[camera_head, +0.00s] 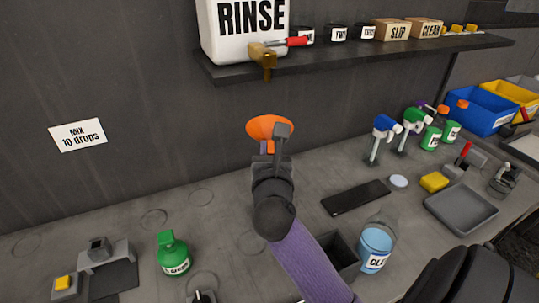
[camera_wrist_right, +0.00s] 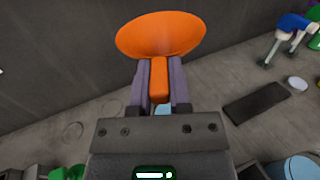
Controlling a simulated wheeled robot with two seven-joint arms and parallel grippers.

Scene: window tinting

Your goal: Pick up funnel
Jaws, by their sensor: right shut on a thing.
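An orange funnel (camera_head: 270,126) is held above the bench in front of the grey wall, its wide mouth up. My right gripper (camera_head: 266,150) is shut on the funnel. In the right wrist view the funnel's cone (camera_wrist_right: 160,34) stands beyond the fingertips, and its orange stem is between the two purple-grey fingers (camera_wrist_right: 160,82). In the head view my wrist hides much of the stem. My left gripper does not show clearly.
A dark shelf (camera_head: 350,57) with a RINSE jug (camera_head: 245,30) and brass tap overhangs the bench. A green bottle (camera_head: 173,253), a clear container with blue liquid (camera_head: 375,245), a black slab (camera_head: 355,197) and a grey tray (camera_head: 460,206) stand around. The bench left of centre is largely clear.

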